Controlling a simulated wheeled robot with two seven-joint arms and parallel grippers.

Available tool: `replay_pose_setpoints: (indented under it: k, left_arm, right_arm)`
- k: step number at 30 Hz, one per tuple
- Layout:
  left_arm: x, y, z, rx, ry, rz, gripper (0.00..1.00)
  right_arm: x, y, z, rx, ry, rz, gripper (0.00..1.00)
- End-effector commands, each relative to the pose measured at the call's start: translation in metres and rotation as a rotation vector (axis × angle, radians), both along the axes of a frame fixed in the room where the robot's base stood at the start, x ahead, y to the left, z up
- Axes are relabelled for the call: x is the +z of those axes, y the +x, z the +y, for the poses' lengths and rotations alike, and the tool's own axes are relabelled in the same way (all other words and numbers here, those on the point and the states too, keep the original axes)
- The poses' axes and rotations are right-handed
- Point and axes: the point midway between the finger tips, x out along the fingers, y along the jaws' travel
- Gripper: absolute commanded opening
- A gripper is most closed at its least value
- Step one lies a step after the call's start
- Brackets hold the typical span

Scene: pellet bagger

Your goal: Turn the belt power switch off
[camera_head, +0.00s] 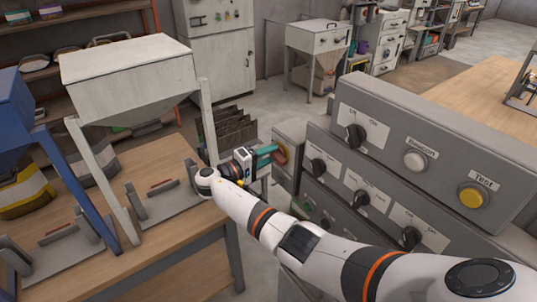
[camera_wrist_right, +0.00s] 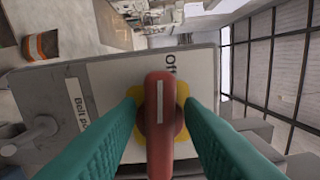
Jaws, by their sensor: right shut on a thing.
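The belt power switch is a red rotary handle (camera_wrist_right: 160,125) with a white line, on a yellow plate (camera_wrist_right: 184,92). In the wrist view its long axis runs up the picture, and the "Off" label (camera_wrist_right: 170,62) lies just beyond its upper end. A partly hidden "Belt p…" label (camera_wrist_right: 77,112) is to the left. My right gripper (camera_head: 270,155) has its teal fingers on both sides of the handle, shut on it. My left gripper is out of view.
A grey panel (camera_head: 440,140) with black knobs, a white button and a yellow Test button (camera_head: 473,196) stands right of my right arm. A hopper (camera_head: 130,70) on a wooden workbench (camera_head: 170,235) is at the left. Open floor (camera_head: 270,100) lies behind the switch.

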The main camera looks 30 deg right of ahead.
Motion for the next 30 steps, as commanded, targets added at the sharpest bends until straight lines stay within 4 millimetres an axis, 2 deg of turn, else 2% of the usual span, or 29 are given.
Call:
replay_pose_setpoints:
  k: [9, 25, 26, 30]
  left_arm:
    - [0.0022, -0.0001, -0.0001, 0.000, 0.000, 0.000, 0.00]
    - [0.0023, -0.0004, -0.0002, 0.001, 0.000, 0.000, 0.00]
    - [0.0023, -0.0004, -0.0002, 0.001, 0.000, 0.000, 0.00]
    - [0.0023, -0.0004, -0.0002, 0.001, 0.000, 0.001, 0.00]
  right_arm:
    - [-0.0009, 0.0006, 0.0005, 0.002, -0.009, 0.112, 0.11]
    - [-0.0016, 0.0004, 0.0005, 0.001, -0.009, 0.131, 0.11]
    - [-0.0016, 0.0004, 0.0005, 0.001, -0.010, 0.131, 0.39]
    - [-0.0016, 0.0003, 0.0004, 0.001, -0.010, 0.130, 0.40]
